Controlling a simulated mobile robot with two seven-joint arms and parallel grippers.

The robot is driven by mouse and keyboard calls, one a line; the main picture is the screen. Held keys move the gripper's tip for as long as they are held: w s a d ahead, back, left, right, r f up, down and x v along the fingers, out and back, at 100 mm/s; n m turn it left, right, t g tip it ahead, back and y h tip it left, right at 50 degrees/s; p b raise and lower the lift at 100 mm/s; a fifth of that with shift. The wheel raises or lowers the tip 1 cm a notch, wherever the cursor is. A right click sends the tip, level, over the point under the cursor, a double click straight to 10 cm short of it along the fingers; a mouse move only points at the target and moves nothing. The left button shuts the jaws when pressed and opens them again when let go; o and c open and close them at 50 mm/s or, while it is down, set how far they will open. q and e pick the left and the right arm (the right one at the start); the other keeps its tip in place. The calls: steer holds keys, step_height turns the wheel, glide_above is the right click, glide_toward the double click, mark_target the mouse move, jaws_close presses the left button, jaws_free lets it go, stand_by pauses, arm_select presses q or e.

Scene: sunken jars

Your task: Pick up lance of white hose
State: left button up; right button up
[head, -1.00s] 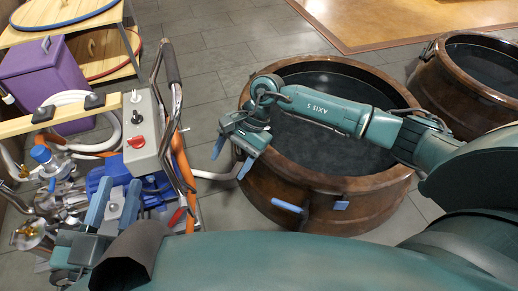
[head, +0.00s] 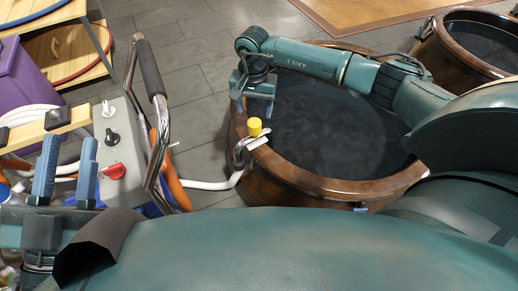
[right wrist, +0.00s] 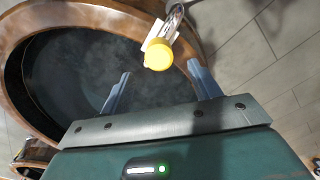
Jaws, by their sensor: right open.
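The white hose (head: 212,185) runs from the left to the near left rim of the brown jar. At its end is a metal lance (head: 240,152) with a yellow cap (head: 255,127) and a white tag (head: 258,141). My right gripper (head: 254,106) is open just above and behind the yellow cap. In the right wrist view, the yellow cap (right wrist: 158,56) shows between and slightly beyond the open fingers (right wrist: 158,68), apart from both. How far the lance reaches into the jar is hidden. My left gripper (head: 69,143) is open and empty at the far left.
The sunken-looking jar (head: 345,193) holds dark contents; another jar (head: 430,75) stands behind it. A grey control box (head: 118,150) with a chrome handle (head: 135,150) and orange hose (head: 175,180) stands left. A purple bin (head: 15,90) is behind it.

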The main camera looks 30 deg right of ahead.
mark_target(255, 121)
step_height(255, 121, down, 6)
steer(key=b, duration=0.3)
steer(key=shift+s, duration=0.1)
steer(key=shift+f, duration=0.3)
arm_select(q)
steer(key=shift+s+a+r+m+h, duration=0.1)
steer(key=shift+s+r+m+h, duration=0.1)
steer(key=shift+r+m+h, duration=1)
steer(key=shift+s+a+r+m+h, duration=0.1)
steer(key=shift+s+r+m+h, duration=0.1)
steer(key=shift+r+m+h, duration=1)
arm_select(e)
steer(key=shift+r, duration=0.1)
steer(key=c, duration=1.2)
